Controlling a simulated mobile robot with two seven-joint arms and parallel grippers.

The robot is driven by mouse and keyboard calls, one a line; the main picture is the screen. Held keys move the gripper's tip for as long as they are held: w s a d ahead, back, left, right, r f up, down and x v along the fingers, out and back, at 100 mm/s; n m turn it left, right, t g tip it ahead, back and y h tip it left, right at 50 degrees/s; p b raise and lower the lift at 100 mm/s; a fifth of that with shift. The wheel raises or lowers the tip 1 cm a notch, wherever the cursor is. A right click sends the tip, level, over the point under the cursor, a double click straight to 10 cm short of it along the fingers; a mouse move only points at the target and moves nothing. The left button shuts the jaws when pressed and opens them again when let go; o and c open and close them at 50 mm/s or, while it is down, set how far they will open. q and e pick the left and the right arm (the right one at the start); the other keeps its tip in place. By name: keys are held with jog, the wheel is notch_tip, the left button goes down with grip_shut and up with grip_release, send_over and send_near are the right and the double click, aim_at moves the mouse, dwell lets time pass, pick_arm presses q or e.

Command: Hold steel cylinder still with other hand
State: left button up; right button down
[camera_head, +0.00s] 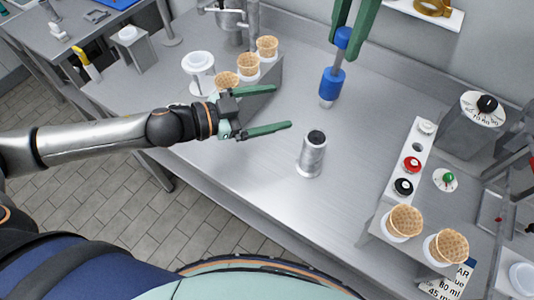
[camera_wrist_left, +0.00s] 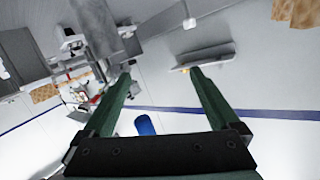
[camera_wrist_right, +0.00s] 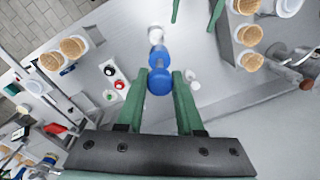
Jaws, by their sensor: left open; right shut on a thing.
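The steel cylinder (camera_head: 312,158) stands upright on the bench in the middle of the head view, with a dark opening on top. It also shows in the right wrist view (camera_wrist_right: 155,34). My left gripper (camera_head: 282,107) is open and empty, left of the cylinder and apart from it. My right gripper (camera_head: 346,46) is shut on the top of a blue tool (camera_head: 332,82) with a steel lower end. The tool hangs upright behind and slightly right of the cylinder, apart from it. A blue thing (camera_wrist_left: 145,125) shows in the left wrist view; I cannot tell what it is.
Several waffle cones stand in holders at the back left (camera_head: 267,46) and front right (camera_head: 405,221). A white cup-like thing (camera_head: 199,68) stands near my left gripper. A panel with coloured knobs (camera_head: 408,165) and a dial box (camera_head: 478,108) bound the right. The bench around the cylinder is clear.

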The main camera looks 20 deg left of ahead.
aim_at(303, 155)
pick_arm(q)
jog(key=s+d+f+n+g, duration=0.1)
jog(key=s+f+n+g, duration=0.1)
jog(key=s+f, duration=0.55)
jog(key=x, duration=1.2)
jog(key=shift+w+f, duration=0.2)
jog(key=shift+f, duration=0.25)
jog(key=shift+g+y, duration=0.3)
grip_shut()
jog(key=shift+f, duration=0.1)
dwell(0.3)
jog(key=shift+c, duration=1.2)
grip_release()
